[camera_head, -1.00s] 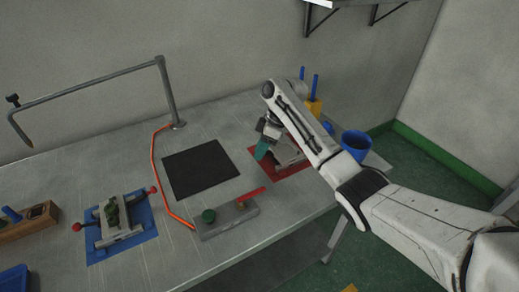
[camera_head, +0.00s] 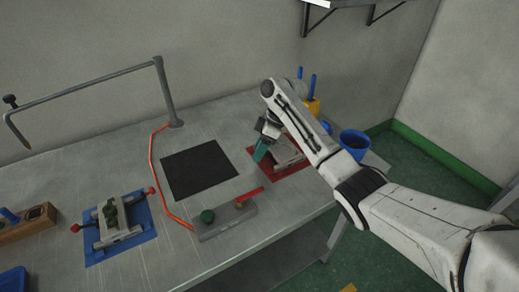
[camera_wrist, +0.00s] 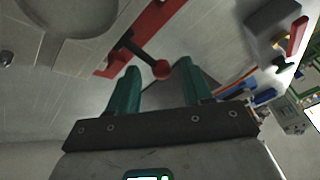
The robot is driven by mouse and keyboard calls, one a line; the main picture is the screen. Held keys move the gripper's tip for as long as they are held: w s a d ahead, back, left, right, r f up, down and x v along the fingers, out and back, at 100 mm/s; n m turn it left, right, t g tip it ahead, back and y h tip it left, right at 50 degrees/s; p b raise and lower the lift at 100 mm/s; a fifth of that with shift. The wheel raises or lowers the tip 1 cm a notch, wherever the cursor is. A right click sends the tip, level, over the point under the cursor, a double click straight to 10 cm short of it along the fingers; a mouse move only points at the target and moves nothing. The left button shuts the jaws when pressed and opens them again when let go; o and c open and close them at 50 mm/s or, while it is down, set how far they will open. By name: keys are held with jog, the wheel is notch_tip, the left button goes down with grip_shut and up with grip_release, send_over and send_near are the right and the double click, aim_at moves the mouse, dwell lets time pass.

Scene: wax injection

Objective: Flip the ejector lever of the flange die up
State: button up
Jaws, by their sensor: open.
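The grey die (camera_head: 288,153) on the red mat (camera_head: 277,176) at the right of the bench is partly hidden by my arm. In the wrist view this die (camera_wrist: 70,48) fills the upper left. A dark lever with a red ball knob (camera_wrist: 161,69) sticks out from its side. My gripper (camera_wrist: 161,78) is open, its two teal fingers either side of the knob, which appears between the fingertips. I cannot tell whether they touch it. In the head view my gripper (camera_head: 261,151) is at the die's left side.
Another die (camera_head: 118,222) with red-knobbed levers stands on a blue mat at the left. A black pad (camera_head: 199,170) lies mid-bench. A grey block with a green knob and red handle (camera_head: 228,219) is near the front edge. A blue cup (camera_head: 354,144) stands at the right.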

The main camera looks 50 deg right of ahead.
jog(key=v, duration=1)
jog(key=shift+r+b, duration=0.25)
jog(key=shift+b, duration=0.1)
jog(key=shift+d, duration=0.15)
